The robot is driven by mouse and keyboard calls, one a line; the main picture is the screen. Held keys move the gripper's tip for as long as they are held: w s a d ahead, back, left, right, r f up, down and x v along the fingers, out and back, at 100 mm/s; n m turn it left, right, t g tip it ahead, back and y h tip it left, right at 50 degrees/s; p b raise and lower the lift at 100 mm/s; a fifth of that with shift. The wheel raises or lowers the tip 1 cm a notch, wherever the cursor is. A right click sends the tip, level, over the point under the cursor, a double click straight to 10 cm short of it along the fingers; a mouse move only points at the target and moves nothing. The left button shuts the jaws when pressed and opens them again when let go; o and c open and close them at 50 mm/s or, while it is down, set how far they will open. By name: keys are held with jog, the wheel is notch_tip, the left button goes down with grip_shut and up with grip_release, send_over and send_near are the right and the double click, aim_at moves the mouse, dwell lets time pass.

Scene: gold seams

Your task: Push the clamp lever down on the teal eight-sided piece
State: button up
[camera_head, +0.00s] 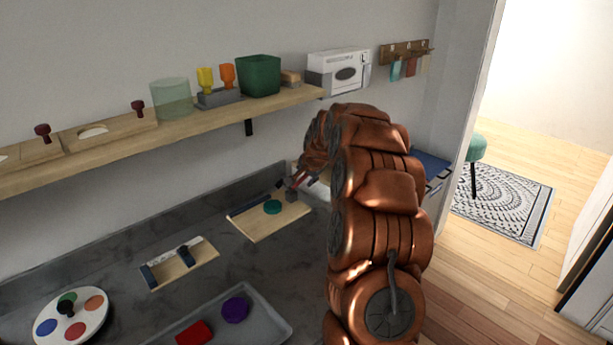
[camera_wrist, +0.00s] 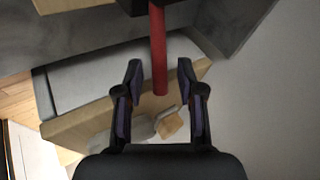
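The teal eight-sided piece (camera_head: 272,207) lies flat on a light wooden board (camera_head: 262,229) on the grey counter. A small dark clamp block (camera_head: 291,196) stands at the board's right side, close to my gripper. In the wrist view the red clamp lever (camera_wrist: 158,50) sticks out from a dark block at the top edge. My gripper (camera_wrist: 160,82) is open, with one finger on each side of the lever's end; gaps show on both sides. In the head view my gripper (camera_head: 298,180) is small and partly merges with the clamp. The teal piece is not visible in the wrist view.
A wooden shelf (camera_head: 200,124) with a green bin (camera_head: 258,76) runs along the wall above. A shallow wooden tray (camera_head: 205,252) with dark blocks, a grey tray (camera_head: 273,314) with red and purple pieces, and a white disc (camera_head: 92,325) occupy the counter.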

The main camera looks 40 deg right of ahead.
jog(key=shift+c, duration=0.2)
grip_shut()
dwell(0.4)
